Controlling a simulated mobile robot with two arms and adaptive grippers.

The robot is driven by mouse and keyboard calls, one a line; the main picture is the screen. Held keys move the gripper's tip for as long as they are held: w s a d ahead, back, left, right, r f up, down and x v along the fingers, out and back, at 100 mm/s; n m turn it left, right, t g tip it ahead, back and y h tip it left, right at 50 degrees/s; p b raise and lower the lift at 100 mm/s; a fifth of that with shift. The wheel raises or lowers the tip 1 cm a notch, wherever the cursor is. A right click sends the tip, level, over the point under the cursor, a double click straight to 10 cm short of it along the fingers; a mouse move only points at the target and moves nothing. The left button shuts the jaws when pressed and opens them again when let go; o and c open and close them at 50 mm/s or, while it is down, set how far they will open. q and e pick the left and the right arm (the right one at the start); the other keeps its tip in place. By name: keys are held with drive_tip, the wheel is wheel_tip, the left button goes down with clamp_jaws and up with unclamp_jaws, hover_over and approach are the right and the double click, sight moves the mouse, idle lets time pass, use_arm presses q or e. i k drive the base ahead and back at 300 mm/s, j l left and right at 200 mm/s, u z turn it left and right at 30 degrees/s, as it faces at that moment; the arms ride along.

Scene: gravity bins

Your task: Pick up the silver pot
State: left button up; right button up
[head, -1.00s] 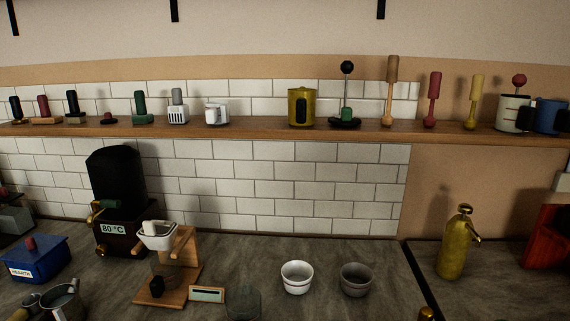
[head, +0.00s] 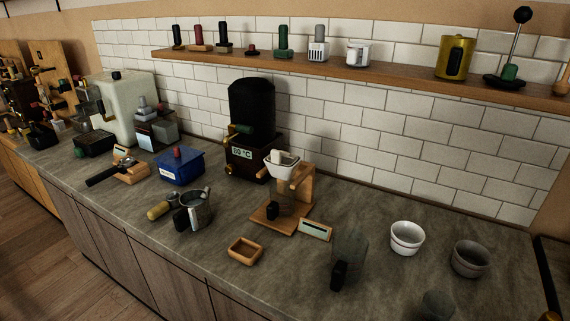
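A small silver pot (head: 196,208) with a dark handle stands upright on the grey countertop (head: 130,212), left of the middle of the head view. A rod with a tan, rounded end (head: 160,210) lies just to its left. The blue box (head: 180,166) is behind the pot, and a small wooden tray (head: 245,251) is to its front right. Neither of my grippers shows in the head view.
A wooden dripper stand (head: 292,192), glass jug (head: 348,255), white cup (head: 407,238) and grey cup (head: 470,258) are to the right. A portafilter (head: 112,172) lies left. Bare countertop lies in front.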

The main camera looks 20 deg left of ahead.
sight(195, 214)
drive_tip(key=u, duration=1.4)
